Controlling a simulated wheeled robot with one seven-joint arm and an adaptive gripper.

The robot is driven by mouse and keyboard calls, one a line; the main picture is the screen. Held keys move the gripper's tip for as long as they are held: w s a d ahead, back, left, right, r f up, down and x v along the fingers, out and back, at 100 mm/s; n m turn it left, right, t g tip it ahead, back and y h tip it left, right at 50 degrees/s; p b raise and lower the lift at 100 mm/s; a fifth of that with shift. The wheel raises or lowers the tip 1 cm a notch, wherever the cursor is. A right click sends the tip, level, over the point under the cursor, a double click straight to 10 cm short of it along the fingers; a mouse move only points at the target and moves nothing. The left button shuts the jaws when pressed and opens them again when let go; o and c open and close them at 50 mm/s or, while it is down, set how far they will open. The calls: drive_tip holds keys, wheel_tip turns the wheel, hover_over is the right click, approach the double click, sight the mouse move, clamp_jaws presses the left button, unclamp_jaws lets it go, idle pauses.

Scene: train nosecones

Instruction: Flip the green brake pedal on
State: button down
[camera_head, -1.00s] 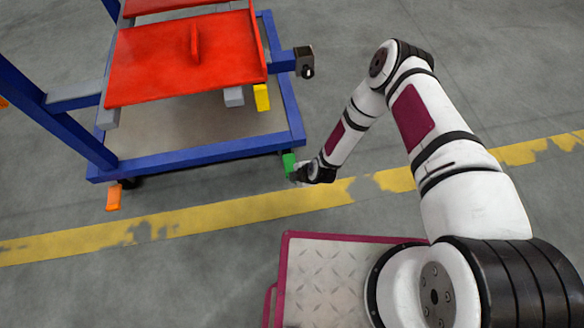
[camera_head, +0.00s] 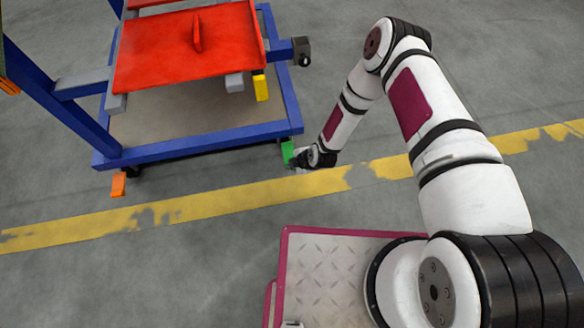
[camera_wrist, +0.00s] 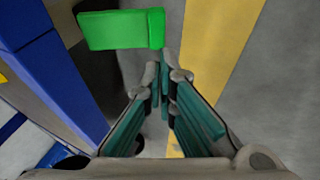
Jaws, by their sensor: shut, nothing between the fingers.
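The green brake pedal (camera_head: 287,150) sits at the near right corner of the blue cart frame (camera_head: 203,145), low by the floor. My gripper (camera_head: 296,160) is at the pedal's right and near side in the head view. In the wrist view the green pedal (camera_wrist: 115,30) is at the upper left, its right end just beyond my fingertips (camera_wrist: 164,72). The fingers are together with nothing between them. I cannot tell whether they touch the pedal. The caster behind it is mostly hidden.
An orange pedal (camera_head: 118,184) is at the cart's near left corner. A yellow block (camera_head: 261,88) hangs below the red panel (camera_head: 185,50). A yellow floor stripe (camera_head: 220,206) runs in front of the cart. The floor to the right is open.

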drive_tip(key=p+v, duration=0.3)
drive_tip(key=v, duration=0.6)
drive_tip(key=shift+s+d+p, duration=0.25)
drive_tip(key=shift+s+p, duration=0.1)
drive_tip(key=shift+p, duration=0.05)
